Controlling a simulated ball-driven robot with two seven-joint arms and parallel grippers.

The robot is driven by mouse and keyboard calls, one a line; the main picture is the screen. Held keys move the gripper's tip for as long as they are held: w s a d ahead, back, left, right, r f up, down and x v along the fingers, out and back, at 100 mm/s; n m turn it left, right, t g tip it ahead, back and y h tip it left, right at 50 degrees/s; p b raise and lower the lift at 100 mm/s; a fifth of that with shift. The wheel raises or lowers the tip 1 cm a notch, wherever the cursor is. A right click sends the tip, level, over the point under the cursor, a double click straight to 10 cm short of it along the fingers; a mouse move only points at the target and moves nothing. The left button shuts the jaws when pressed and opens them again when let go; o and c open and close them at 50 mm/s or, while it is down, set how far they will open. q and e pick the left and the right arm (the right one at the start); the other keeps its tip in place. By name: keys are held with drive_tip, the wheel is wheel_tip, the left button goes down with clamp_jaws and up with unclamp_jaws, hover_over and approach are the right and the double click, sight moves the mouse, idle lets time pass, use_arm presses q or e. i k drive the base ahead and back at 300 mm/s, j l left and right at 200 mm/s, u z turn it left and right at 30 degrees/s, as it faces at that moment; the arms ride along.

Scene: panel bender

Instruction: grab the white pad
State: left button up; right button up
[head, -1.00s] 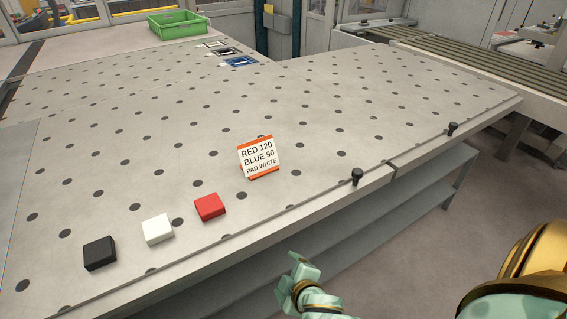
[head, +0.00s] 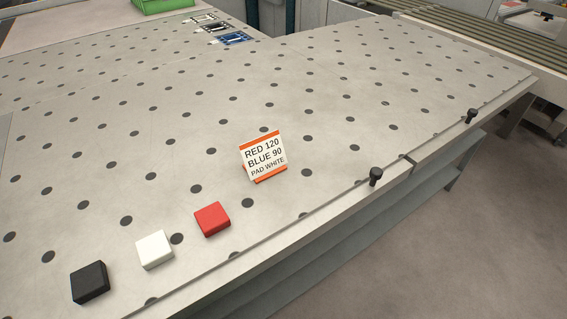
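The white pad (head: 154,249) is a small square block lying flat on the perforated grey table, near its front edge at the lower left. A black pad (head: 90,282) lies to its left and a red pad (head: 212,219) to its right, both apart from it. A small sign (head: 263,157) with orange edges stands behind the red pad and reads "RED 120, BLUE 90, PAD WHITE". Neither of my grippers shows in the head view now.
The table (head: 330,125) is mostly clear. Two black knobs stand along its front edge, one nearer (head: 375,176) and one farther (head: 470,116). Blue (head: 232,39) and dark framed pieces lie at the back, near a green bin (head: 165,4).

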sight(155, 249)
drive_tip(key=k+u, duration=0.1)
drive_tip(key=u, duration=0.9)
